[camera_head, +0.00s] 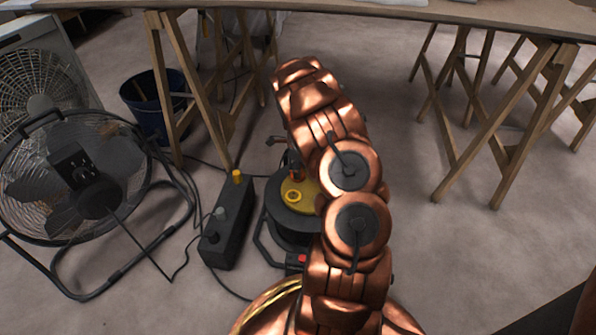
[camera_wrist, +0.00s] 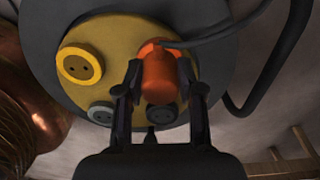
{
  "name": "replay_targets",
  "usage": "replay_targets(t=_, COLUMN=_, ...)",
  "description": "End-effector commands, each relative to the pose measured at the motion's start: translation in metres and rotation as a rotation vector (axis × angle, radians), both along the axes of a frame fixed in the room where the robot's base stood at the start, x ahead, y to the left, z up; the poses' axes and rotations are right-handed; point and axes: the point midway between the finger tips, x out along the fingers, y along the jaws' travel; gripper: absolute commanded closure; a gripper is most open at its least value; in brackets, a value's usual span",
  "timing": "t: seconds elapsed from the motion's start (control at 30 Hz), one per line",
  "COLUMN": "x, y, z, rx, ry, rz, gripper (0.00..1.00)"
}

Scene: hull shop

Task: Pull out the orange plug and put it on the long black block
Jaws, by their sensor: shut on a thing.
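The orange plug (camera_wrist: 159,76) is between the two fingers of my gripper (camera_wrist: 158,84) in the wrist view, and the gripper is shut on it. The plug is at the yellow face of a cable reel (camera_wrist: 105,38), with a dark cable leading off to the right. I cannot tell whether its pins are fully in a socket. In the head view the plug (camera_head: 298,171) shows small beside my arm, which hides most of the gripper. The long black block (camera_head: 228,232) lies on the floor left of the reel, with a yellow plug and a grey plug on its top.
The reel (camera_head: 280,222) stands on the floor, partly behind my arm. A black floor fan (camera_head: 80,175) stands at the left, a dark blue bucket (camera_head: 150,105) behind it. Wooden trestle legs (camera_head: 190,90) stand behind. Cables lie on the floor around the block.

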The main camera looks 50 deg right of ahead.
Motion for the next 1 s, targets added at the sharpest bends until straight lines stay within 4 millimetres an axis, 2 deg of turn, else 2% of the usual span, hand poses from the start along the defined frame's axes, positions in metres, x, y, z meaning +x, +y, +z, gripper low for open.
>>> replay_targets(t=0.37, x=0.0, y=0.0, z=0.001, rx=0.0, ry=0.0, rz=0.0, gripper=1.0)
replay_targets(t=1.0, x=0.0, y=0.0, z=0.021, rx=0.0, ry=0.0, rz=-0.001, gripper=1.0)
